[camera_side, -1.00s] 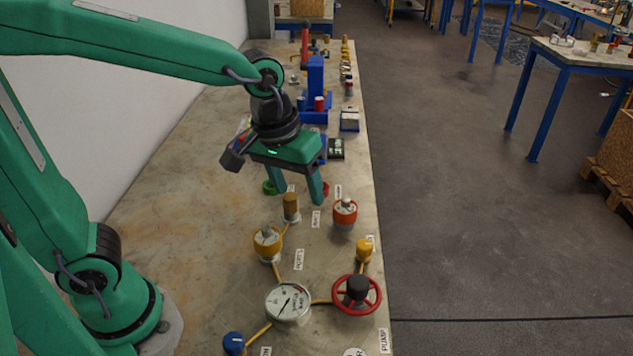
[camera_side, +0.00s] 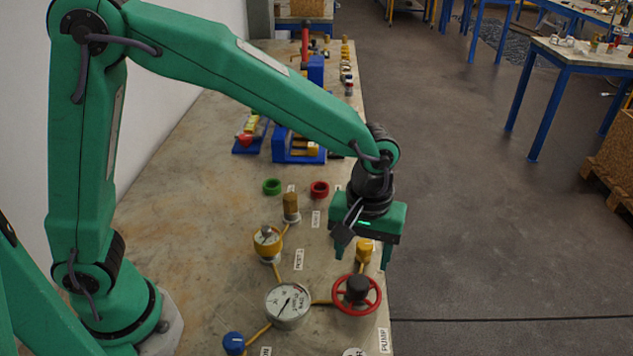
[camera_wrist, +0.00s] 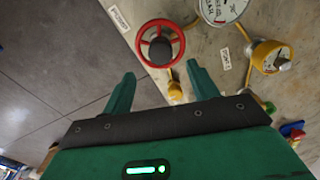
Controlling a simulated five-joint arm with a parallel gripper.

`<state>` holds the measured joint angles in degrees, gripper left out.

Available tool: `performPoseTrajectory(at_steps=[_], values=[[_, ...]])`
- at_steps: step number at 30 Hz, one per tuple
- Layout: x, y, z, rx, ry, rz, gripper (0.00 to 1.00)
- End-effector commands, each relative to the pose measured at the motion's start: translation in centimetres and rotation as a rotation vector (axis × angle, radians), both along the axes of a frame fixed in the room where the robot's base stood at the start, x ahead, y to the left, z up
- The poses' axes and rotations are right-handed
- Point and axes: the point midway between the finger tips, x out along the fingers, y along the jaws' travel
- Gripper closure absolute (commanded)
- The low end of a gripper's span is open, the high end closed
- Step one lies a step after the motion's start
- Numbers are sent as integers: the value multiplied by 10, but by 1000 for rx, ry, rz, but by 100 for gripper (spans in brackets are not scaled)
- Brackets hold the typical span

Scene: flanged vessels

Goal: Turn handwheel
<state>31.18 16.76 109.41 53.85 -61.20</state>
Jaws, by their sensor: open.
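The handwheel (camera_side: 357,290) has a red rim with spokes and a dark hub. It sits at the front right of the bench, beside a white-faced gauge (camera_side: 288,302). My gripper (camera_side: 361,262) is open, pointing down, with nothing between its fingers.
Yellow pipes link the wheel, the gauge, a second yellow-bodied gauge (camera_side: 267,240) and a blue cap (camera_side: 234,343). A yellow post (camera_side: 291,205), a green ring (camera_side: 271,186) and a red ring (camera_side: 319,189) stand farther back. The bench's right edge is close to the wheel.

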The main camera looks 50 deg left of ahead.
Motion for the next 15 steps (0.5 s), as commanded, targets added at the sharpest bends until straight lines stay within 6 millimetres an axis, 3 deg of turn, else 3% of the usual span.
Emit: performPoseTrajectory(at_steps=[8,15], values=[[0,0,-14,1,2,-1,41],[-1,1,-42,2,3,-1,41]])
